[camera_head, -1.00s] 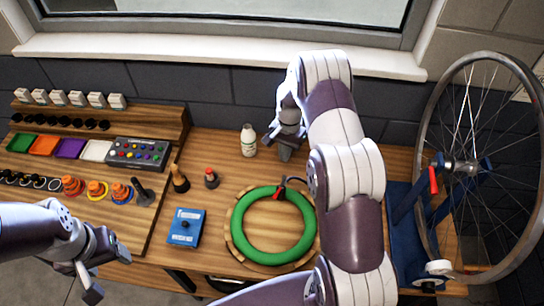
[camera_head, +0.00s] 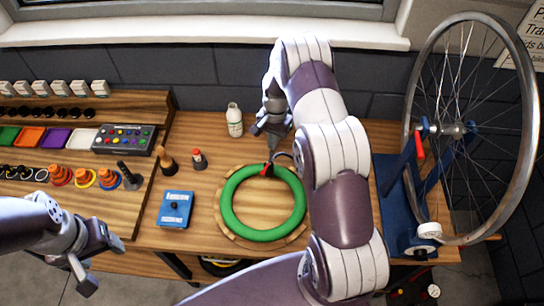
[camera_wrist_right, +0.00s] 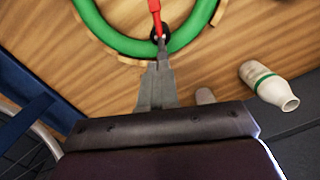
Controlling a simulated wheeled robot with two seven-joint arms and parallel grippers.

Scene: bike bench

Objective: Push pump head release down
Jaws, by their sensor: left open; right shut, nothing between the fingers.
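A green ring-shaped tube (camera_head: 232,217) lies on a round wooden stand on the bench. The small red and black pump head (camera_head: 268,169) sits at its far rim, with a dark hose curving off to the right. In the right wrist view the red lever (camera_wrist_right: 154,8) stands above a round black part (camera_wrist_right: 158,34). My right gripper (camera_wrist_right: 160,66) is shut and empty, its tips close to that black part; contact cannot be told. It also shows in the head view (camera_head: 272,144), just beyond the ring. My left gripper (camera_head: 104,264) is open and empty at the front left.
A white bottle (camera_head: 234,121) stands left of my right gripper. A wheel (camera_head: 411,130) in a blue stand is at the right. Trays and cones fill the left side.

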